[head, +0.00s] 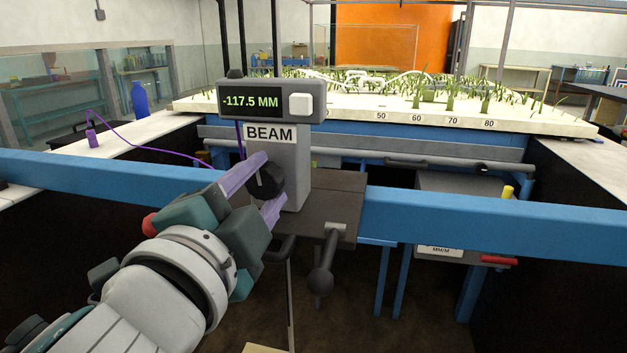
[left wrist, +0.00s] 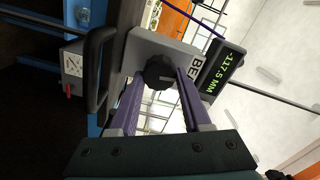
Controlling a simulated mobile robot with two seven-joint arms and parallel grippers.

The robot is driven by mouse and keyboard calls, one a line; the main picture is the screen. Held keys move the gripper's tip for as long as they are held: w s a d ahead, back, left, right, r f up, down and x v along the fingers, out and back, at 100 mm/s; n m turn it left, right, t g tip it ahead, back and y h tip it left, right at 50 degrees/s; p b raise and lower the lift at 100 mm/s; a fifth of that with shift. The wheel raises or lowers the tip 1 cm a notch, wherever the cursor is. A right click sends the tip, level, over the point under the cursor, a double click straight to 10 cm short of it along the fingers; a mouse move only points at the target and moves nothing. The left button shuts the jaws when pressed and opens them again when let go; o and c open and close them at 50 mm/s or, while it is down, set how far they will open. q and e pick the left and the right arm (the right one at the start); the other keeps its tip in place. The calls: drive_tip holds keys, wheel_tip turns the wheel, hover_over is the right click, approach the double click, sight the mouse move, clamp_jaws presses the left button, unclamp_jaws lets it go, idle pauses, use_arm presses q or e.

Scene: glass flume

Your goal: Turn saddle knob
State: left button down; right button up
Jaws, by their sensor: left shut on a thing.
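The saddle knob (head: 267,182) is a dark, lobed knob on the side of the grey saddle post labelled BEAM (head: 292,165). My left gripper (head: 262,185) has its purple fingers on either side of the knob and is shut on it. In the left wrist view the knob (left wrist: 160,72) sits between the fingertips of the left gripper (left wrist: 158,84). The display (head: 265,102) on top of the post reads -117.5 MM, with a white button at its right. My right gripper is in neither view.
A blue beam (head: 480,220) runs across in front of me, with the saddle on it. A dark handle with a round end (head: 322,275) hangs below the saddle plate. Behind is a pale bed with grass tufts (head: 400,105).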

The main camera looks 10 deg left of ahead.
use_arm(q)
drive_tip(key=m, duration=0.4)
drive_tip(key=shift+f+m, duration=0.1)
drive_tip(key=shift+m, duration=2.1)
drive_tip(key=shift+c, duration=1.8)
unclamp_jaws()
drive_tip(key=s+b, duration=0.2)
drive_tip(key=s, duration=0.8)
drive_tip(key=shift+a, duration=0.15)
